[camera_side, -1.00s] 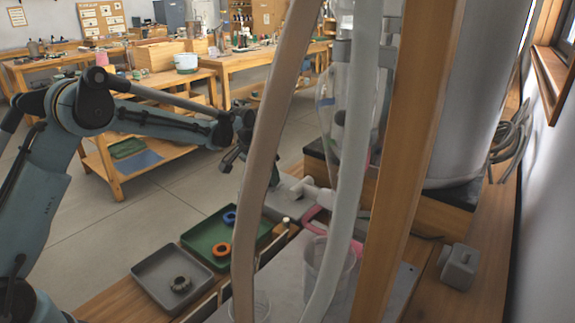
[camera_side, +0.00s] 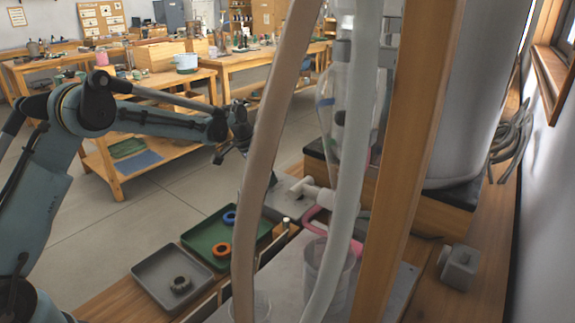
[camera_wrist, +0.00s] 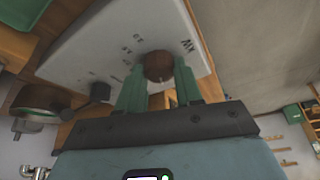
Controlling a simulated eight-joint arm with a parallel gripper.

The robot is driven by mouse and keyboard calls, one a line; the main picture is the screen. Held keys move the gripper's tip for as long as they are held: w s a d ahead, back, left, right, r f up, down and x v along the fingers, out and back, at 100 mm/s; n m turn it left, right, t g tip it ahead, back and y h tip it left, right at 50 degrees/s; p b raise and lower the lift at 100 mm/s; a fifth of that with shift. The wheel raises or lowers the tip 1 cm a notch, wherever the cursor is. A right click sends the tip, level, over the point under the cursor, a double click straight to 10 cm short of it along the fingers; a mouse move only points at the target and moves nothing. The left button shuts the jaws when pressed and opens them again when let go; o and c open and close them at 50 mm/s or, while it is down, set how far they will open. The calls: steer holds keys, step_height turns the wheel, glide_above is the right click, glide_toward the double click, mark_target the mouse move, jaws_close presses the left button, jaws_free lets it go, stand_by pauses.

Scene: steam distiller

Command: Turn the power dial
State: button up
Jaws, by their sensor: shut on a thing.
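The power dial (camera_wrist: 157,66) is a round brown knob on a pale control panel (camera_wrist: 92,52) in the wrist view. Dark markings are printed around it. My gripper (camera_wrist: 158,78) has its two green fingers on either side of the dial and is shut on it. In the side view my gripper (camera_side: 222,152) shows only in part, beside the tan hose (camera_side: 262,150). The dial cannot be made out in the side view.
The tan hose, a pale hose (camera_side: 346,200) and a wooden post (camera_side: 400,150) block much of the side view. A green tray (camera_side: 196,242) with rings and a grey tray (camera_side: 152,268) lie on the bench. A black knob (camera_wrist: 100,91) sits at the panel's edge.

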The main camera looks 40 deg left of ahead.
steer(key=m+h, duration=0.1)
steer(key=m, duration=0.2)
steer(key=shift+w+a+m+g, duration=0.1)
steer(key=shift+m+g, duration=0.2)
steer(key=shift+m, duration=0.1)
steer(key=m+g+h, duration=0.1)
steer(key=m, duration=0.2)
steer(key=shift+m, duration=0.3)
steer(key=m+g, duration=0.1)
steer(key=m, duration=0.2)
steer(key=m+g, duration=0.1)
steer(key=m, duration=0.2)
steer(key=shift+w+a+h, duration=0.1)
steer(key=shift+w+h, duration=0.05)
steer(key=shift+h, duration=0.25)
steer(key=shift+g, duration=0.3)
steer(key=o, duration=1)
steer(key=shift+o, duration=0.2)
